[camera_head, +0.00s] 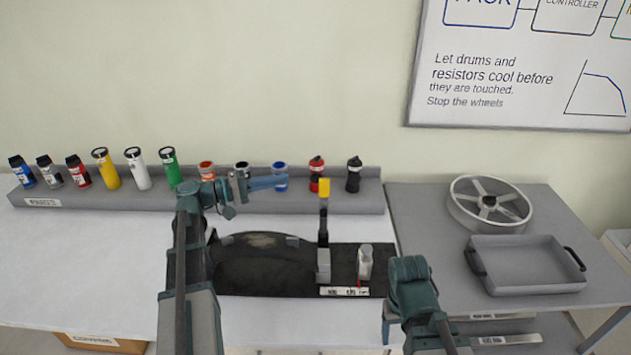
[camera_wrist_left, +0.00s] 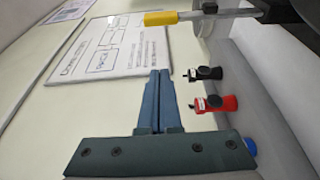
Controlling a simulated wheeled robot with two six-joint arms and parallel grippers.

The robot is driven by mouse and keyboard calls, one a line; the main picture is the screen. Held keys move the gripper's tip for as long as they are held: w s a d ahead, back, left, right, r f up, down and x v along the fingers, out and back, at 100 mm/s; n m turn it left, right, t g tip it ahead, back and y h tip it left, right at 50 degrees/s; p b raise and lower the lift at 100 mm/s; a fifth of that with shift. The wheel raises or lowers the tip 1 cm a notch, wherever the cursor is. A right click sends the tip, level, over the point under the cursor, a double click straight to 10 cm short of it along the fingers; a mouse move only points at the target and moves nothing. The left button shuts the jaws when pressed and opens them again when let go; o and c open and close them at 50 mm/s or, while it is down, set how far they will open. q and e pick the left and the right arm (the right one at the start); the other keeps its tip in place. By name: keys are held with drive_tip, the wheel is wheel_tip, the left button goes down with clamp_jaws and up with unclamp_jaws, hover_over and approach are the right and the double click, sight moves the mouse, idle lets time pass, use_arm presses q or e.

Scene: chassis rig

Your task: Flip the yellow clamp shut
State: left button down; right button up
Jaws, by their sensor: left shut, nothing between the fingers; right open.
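The yellow clamp's lever stands upright in the head view, with its yellow grip (camera_head: 323,188) at the top and its grey base (camera_head: 323,268) on the dark plate. In the left wrist view the yellow grip (camera_wrist_left: 161,18) shows at the top edge on a grey rod. My left gripper (camera_head: 284,181) is shut and empty, its fingers pointing right, to the left of the grip and apart from it. Its shut fingers also show in the left wrist view (camera_wrist_left: 160,75). My right arm's teal joint shows at lower right; its fingers are not seen.
A dark fixture plate (camera_head: 225,281) carries a dark curved part (camera_head: 262,262) and a grey-white post (camera_head: 365,262). A grey rack (camera_head: 110,201) with several bottles stands behind. A side table (camera_head: 430,215) holds a spoked wheel (camera_head: 489,203) and grey tray (camera_head: 528,282).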

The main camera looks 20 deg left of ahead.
use_arm(q)
hover_over(324, 209)
drive_tip(key=w+a, duration=0.1)
drive_tip(key=a, duration=0.2)
idle(0.4)
drive_tip(key=shift+s+f, duration=0.1)
use_arm(e)
drive_tip(key=shift+s+f, duration=0.1)
drive_tip(key=shift+f, duration=0.05)
